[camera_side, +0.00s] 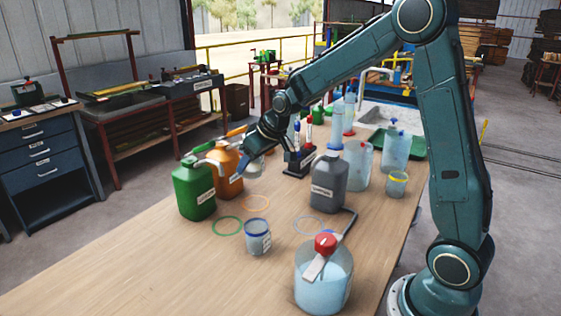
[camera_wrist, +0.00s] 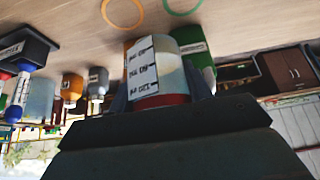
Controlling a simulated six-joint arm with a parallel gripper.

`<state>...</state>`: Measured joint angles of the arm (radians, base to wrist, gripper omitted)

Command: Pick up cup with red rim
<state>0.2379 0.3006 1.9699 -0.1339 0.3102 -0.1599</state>
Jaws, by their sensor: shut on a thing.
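The cup with the red rim (camera_wrist: 168,66) is a clear cup with a white marked label. In the wrist view, which is upside down, its red rim faces my gripper (camera_wrist: 160,88). My gripper is shut on it, with one finger on each side. In the side view my gripper (camera_side: 258,150) is at the far left of the table, and the cup (camera_side: 254,168) shows only partly behind it, just right of the orange jug (camera_side: 228,172). I cannot tell whether its base touches the table.
A green jug (camera_side: 194,190) stands left of the orange one, and a grey jug (camera_side: 328,183) to the right. A blue-rimmed cup (camera_side: 258,240), yellow-rimmed cup (camera_side: 397,186) and red-capped wash bottle (camera_side: 323,285) also stand here. Flat rings lie midtable. The front left is clear.

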